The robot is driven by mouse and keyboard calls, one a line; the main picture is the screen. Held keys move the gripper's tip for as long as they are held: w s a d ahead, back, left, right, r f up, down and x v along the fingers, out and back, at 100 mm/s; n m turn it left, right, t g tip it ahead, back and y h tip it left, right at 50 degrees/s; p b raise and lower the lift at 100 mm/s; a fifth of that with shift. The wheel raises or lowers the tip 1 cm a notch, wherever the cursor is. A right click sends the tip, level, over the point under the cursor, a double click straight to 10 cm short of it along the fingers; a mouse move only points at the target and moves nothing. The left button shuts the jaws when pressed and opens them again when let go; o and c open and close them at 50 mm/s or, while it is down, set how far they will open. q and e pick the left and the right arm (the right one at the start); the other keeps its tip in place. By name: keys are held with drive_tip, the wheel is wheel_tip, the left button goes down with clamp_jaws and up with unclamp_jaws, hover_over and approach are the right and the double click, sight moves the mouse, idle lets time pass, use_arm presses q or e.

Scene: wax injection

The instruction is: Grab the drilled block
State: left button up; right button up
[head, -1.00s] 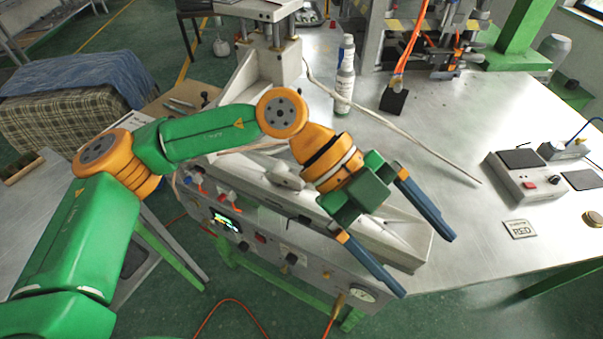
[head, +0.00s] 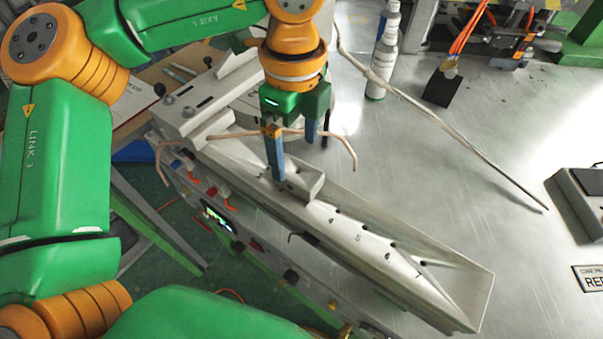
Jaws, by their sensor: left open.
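A light grey block (head: 301,184), which seems to be the drilled block, sits in the long metal trough (head: 462,262) of the bench machine. I cannot make out drill holes in it. My left gripper (head: 294,160) points down over the trough, open, with its two blue fingers apart. The nearer fingertip is at the block's left end; I cannot tell whether it touches. The farther finger is partly behind a tan cable. My right gripper is not in view.
Numbered marks and small holes run along the trough's sloped inside, right of the block. A spray bottle (head: 382,55) and a black block (head: 442,86) stand behind. A control box (head: 586,196) is at right.

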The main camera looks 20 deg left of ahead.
sight(298, 171)
use_arm(q)
wheel_tip(298, 171, down, 6)
drive_tip(key=p, duration=0.2)
drive_tip(key=shift+d+r+p, duration=0.1)
drive_tip(key=shift+p, duration=0.25)
drive_tip(key=shift+w+f, duration=0.1)
drive_tip(key=shift+f, duration=0.15)
drive_tip(key=shift+c, duration=0.2)
drive_tip(key=shift+s, duration=0.2)
drive_tip(key=c, duration=0.3)
clamp_jaws()
